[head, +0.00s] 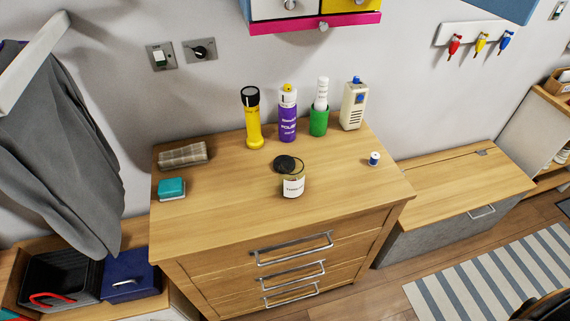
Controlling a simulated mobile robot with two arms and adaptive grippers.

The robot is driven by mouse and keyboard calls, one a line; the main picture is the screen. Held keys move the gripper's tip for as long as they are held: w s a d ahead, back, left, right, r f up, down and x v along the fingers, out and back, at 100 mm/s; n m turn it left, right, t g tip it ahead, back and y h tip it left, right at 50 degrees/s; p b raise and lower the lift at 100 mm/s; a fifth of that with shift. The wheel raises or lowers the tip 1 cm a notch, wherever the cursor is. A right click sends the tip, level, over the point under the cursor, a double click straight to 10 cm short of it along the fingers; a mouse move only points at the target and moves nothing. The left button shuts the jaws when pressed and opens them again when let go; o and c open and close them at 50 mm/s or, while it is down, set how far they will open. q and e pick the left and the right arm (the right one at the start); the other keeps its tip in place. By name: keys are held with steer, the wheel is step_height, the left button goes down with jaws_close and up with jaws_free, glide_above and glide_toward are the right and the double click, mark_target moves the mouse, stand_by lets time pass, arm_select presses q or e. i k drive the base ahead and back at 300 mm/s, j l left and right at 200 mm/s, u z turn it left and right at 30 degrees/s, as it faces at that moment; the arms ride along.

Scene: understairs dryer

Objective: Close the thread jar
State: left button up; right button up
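The thread jar (293,187) is a small glass jar with a white label, standing upright on the wooden chest of drawers. Its dark round lid (285,163) is at the back left of the jar's mouth, off the opening, and a dark rim ring shows around the mouth. I cannot tell whether the lid is hinged to the rim or rests loose behind it. A small spool with blue and white (374,159) stands on the top to the right, apart from the jar. Neither of my grippers is in view.
A yellow torch (252,119), purple spray can (287,115), green cup with a white bottle (318,121) and beige device (353,106) line the back. The top around the jar's front is clear.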

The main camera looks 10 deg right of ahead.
mark_target(292, 176)
steer(key=l+u, duration=0.3)
steer(key=l, duration=0.25)
steer(key=l+u, duration=0.3)
steer(key=l, duration=0.25)
steer(key=k+l+u, duration=0.15)
steer(key=l+u, duration=0.15)
steer(key=l, duration=0.2)
steer(key=k+l+u, duration=0.15)
steer(key=l+u, duration=0.15)
steer(key=l, duration=0.2)
